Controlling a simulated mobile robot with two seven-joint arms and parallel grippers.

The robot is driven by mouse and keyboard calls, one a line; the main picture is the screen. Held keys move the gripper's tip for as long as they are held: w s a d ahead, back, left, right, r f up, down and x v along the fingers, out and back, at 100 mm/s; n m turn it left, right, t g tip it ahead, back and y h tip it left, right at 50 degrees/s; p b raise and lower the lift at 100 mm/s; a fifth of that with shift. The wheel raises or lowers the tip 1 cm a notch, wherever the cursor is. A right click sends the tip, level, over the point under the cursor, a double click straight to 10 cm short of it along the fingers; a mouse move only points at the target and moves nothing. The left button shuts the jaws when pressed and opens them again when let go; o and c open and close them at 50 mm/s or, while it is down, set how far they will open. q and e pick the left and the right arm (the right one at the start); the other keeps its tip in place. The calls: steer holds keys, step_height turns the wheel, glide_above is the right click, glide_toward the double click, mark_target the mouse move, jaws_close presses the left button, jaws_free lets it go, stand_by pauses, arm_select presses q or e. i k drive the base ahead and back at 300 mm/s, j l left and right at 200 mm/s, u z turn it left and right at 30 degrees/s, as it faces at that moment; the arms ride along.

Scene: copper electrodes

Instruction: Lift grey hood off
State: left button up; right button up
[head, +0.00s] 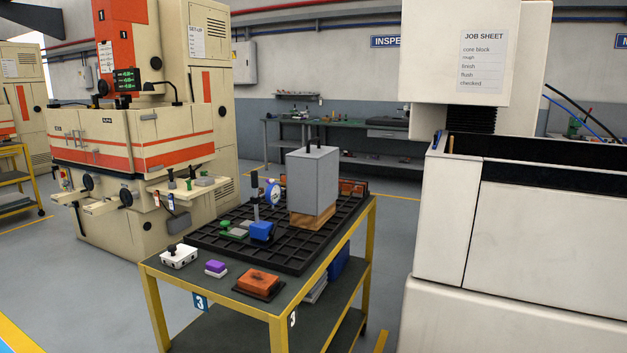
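Neither of my grippers shows in the head view.
The black tray (291,262) also holds a blue block (261,231), green pieces (233,231) and a dial gauge (272,193). An orange block (258,282), purple block (215,268) and white box (179,256) lie at the table's front. Large machines stand left and right.

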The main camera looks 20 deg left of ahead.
mark_target(312, 170)
steer(key=i+l+u, duration=0.2)
steer(key=i, duration=0.25)
steer(key=i+l+u, duration=0.2)
steer(key=i, duration=0.25)
steer(key=i+l+u, duration=0.2)
steer(key=i, duration=0.25)
